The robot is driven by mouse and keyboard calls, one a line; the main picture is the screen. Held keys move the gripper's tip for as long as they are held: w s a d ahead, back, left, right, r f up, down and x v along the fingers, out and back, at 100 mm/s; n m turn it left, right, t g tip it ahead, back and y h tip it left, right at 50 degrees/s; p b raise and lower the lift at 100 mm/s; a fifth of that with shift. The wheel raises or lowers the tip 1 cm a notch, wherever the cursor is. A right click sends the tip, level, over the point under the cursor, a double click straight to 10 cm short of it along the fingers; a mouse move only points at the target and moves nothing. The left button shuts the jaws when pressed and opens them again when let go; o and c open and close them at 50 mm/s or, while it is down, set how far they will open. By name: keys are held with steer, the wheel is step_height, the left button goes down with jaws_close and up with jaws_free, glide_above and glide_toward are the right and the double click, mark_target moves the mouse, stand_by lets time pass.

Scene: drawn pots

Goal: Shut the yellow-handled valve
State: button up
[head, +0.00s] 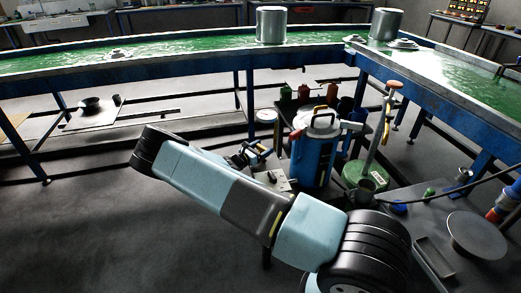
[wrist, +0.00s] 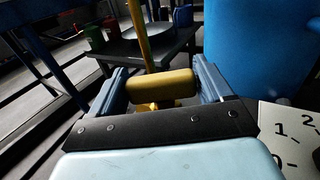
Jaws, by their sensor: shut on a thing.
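The valve's yellow handle (wrist: 160,85) is a short thick cylinder lying crosswise between my fingers in the wrist view. My gripper (wrist: 163,78) is shut on it, with one blue-grey finger at each end. More yellow parts show just below and behind the handle. In the head view my gripper (head: 257,152) is small, beyond my arm, beside the blue canister. The valve's body is mostly hidden there. A pale plate with the numbers 1, 2 and 0 (wrist: 290,132) lies right of my gripper in the wrist view.
A blue canister (head: 312,158) with a white lid stands close right of my gripper. A dark shelf (wrist: 150,45) with bottles is behind. A green-based stand (head: 366,172) is further right. A green-topped conveyor (head: 180,46) crosses the back. Open floor (head: 80,220) lies left.

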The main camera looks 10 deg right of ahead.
steer(key=n+t+y, duration=0.5)
steer(key=t+y, duration=0.1)
steer(key=shift+d+r+n, duration=0.1)
steer(key=shift+d+n, duration=0.05)
steer(key=shift+n, duration=0.15)
steer(key=shift+n+t+y, duration=0.5)
steer(key=shift+y, duration=0.3)
steer(key=shift+w+n+y, duration=0.1)
steer(key=shift+n+y, duration=0.3)
steer(key=shift+y, duration=0.1)
